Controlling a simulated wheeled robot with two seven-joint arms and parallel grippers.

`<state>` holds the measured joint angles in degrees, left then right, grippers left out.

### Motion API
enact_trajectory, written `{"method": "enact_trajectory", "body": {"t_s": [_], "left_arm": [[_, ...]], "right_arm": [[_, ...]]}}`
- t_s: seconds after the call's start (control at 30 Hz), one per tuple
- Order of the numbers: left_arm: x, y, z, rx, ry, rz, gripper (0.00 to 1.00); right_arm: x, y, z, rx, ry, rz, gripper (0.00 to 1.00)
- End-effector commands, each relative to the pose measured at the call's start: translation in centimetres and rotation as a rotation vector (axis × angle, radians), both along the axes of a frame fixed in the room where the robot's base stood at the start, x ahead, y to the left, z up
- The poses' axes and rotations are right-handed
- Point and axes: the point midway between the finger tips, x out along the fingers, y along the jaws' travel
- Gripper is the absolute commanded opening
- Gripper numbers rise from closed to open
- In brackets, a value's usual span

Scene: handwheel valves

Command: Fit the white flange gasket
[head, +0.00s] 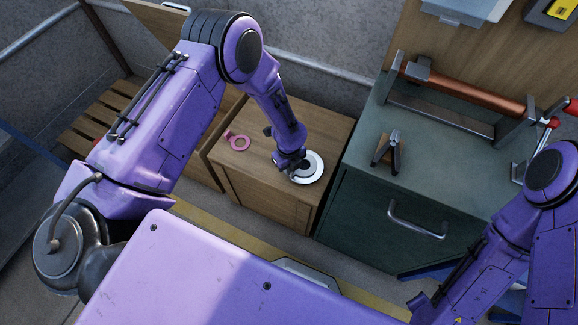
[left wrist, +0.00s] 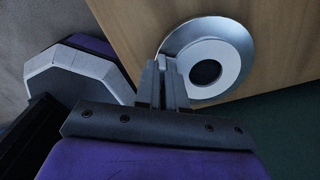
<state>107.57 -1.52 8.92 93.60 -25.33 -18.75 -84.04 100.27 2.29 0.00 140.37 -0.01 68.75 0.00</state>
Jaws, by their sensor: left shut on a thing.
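The white flange gasket (left wrist: 228,68) is a flat ring with a dark round opening in its middle. In the left wrist view it lies over a larger silvery round flange (left wrist: 240,34) on a wooden top. The gasket also shows in the head view (head: 316,164), partly hidden by my left gripper (head: 291,164). In the left wrist view my left gripper (left wrist: 167,68) is shut on the gasket's near left edge. My right gripper is out of view.
A pink ring with a tab (head: 238,141) lies on the wooden cabinet (head: 265,187), left of the flange. A slatted wooden bench (head: 95,122) stands at the left.

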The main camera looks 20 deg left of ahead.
Motion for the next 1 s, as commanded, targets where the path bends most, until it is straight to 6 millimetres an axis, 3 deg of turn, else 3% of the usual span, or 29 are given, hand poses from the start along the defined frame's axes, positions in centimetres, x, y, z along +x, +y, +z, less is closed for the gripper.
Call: {"method": "enact_trajectory", "body": {"t_s": [0.47, 0.5, 0.57, 1.0], "left_arm": [[-0.01, 0.0, -0.19, 0.0, 0.0, 0.0, 0.0], [-0.01, 0.0, -0.19, 0.0, 0.0, 0.0, 0.22], [-0.01, 0.0, -0.19, 0.0, 0.0, 0.0, 0.39], [0.01, -0.01, -0.14, 0.0, 0.0, 0.0, 0.39]], "right_arm": [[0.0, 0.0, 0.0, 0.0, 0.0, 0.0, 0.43], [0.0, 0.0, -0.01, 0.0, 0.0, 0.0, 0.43], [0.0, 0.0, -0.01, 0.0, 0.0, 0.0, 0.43], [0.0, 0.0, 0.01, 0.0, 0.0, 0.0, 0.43]]}}
